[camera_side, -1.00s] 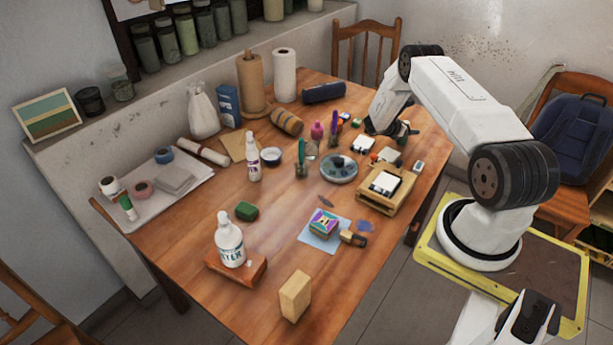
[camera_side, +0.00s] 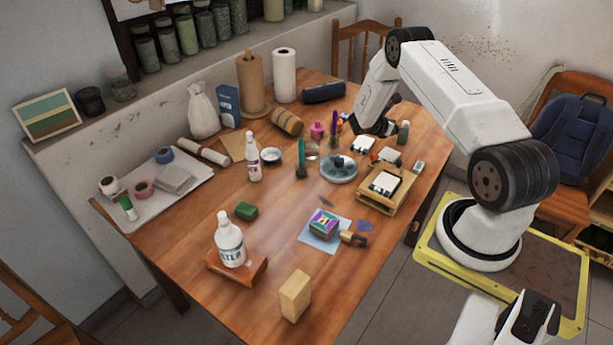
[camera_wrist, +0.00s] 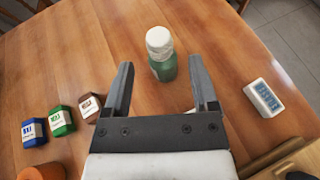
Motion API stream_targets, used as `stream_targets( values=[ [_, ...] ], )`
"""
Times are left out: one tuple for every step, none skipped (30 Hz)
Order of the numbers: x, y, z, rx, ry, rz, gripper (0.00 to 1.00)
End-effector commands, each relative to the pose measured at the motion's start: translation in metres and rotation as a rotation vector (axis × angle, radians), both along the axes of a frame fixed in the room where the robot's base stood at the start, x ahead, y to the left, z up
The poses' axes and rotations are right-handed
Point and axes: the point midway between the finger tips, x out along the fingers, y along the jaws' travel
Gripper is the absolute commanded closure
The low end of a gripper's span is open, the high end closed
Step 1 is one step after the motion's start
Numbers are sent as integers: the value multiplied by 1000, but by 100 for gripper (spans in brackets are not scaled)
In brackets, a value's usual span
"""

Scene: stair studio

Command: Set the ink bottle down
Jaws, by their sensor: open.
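The ink bottle, a small green bottle with a whitish cap (camera_wrist: 161,58), stands upright on the wooden table in the wrist view. In the side view the ink bottle (camera_side: 403,133) stands at the table's right part, just right of my gripper (camera_side: 388,127). My gripper (camera_wrist: 161,64) is open in the wrist view. The bottle shows in the gap between the fingertips, with wood visible on both sides of it, so neither finger touches it. Its base rests on the table.
Blue (camera_wrist: 33,132), green (camera_wrist: 62,121) and brown (camera_wrist: 90,106) small blocks stand left of my gripper. A white block with a blue label (camera_wrist: 264,98) lies to the right. A wooden tray (camera_side: 377,205) is nearer the camera. Table beyond the bottle is clear.

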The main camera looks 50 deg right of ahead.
Motion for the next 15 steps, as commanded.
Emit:
stream_targets(
  values=[
    [5,8,4,0,-1,4,25],
    [6,12,6,-1,0,4,25],
    [8,17,8,-1,1,4,25],
    [9,21,10,-1,1,3,25],
    [11,24,11,-1,1,3,25],
    [13,29,13,-1,1,4,25],
    [14,32,15,-1,1,4,25],
    [15,34,16,0,0,2,25],
    [16,37,17,-1,1,1,25],
    [17,39,18,-1,1,1,25],
    [18,41,19,-1,1,1,25],
    [18,43,20,-1,1,1,25],
    [19,44,20,-2,1,1,25],
    [19,45,20,-1,2,0,25],
    [19,46,21,-1,2,0,25]
  ],
)
